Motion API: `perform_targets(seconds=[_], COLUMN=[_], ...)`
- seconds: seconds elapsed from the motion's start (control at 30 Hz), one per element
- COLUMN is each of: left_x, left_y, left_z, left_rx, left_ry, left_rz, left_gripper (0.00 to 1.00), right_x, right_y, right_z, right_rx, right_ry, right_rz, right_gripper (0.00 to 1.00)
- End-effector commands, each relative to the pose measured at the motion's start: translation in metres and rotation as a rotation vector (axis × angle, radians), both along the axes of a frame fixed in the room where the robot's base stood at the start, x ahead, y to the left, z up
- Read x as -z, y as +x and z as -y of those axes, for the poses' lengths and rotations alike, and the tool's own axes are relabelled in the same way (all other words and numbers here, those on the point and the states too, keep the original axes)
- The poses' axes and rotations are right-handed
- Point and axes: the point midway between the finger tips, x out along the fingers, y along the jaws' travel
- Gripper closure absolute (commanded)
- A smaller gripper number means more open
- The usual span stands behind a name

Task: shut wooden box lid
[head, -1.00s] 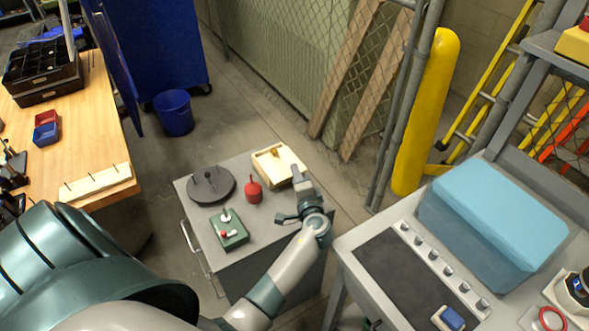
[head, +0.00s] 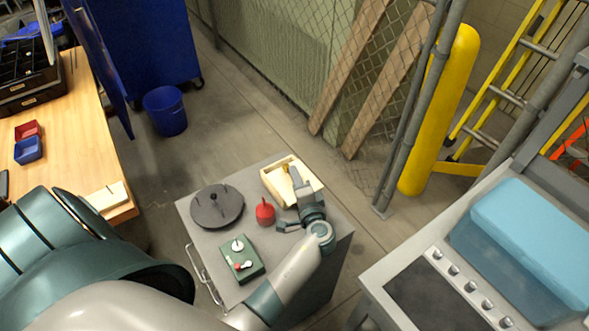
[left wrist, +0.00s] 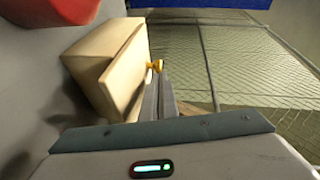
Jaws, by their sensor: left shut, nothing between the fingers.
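The pale wooden box (head: 272,181) stands at the back right corner of the grey cabinet top in the head view. The box fills the upper left in the left wrist view (left wrist: 92,62), where a panel of it (left wrist: 128,68) sits at an angle to the body. How far the lid is open is hard to tell. A small yellow knob (left wrist: 155,66) shows at the panel's edge. My left gripper (head: 294,174) is shut and empty at the box's right side. Its fingertips (left wrist: 158,80) are close to the knob; contact is unclear. My right gripper is not in view.
On the cabinet top (head: 187,224) stand a dark round disc with pegs (head: 217,206), a red bottle-like object (head: 265,212) and a green switch box (head: 244,259). A mesh fence and a yellow post (head: 440,115) rise behind.

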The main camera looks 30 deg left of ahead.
Motion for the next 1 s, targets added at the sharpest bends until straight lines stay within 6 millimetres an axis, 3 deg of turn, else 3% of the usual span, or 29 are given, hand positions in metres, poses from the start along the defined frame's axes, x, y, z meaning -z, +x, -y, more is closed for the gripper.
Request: perform_targets(seconds=[0.53, 0.8, 1.0], left_x=[0.001, 0.002, 0.000], left_y=[-0.002, 0.012, 0.014], left_z=[0.002, -0.034, -0.039], left_rx=[-0.001, -0.001, -0.003], left_ry=[0.000, 0.002, 0.002], left_rz=[0.001, 0.002, 0.001], left_gripper=[1.00, 1.00, 1.00], right_x=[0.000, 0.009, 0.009], right_y=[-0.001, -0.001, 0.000], right_z=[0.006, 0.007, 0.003], right_rx=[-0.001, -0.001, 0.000], right_ry=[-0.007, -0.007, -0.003], right_rz=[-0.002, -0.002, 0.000], right_gripper=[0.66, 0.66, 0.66])
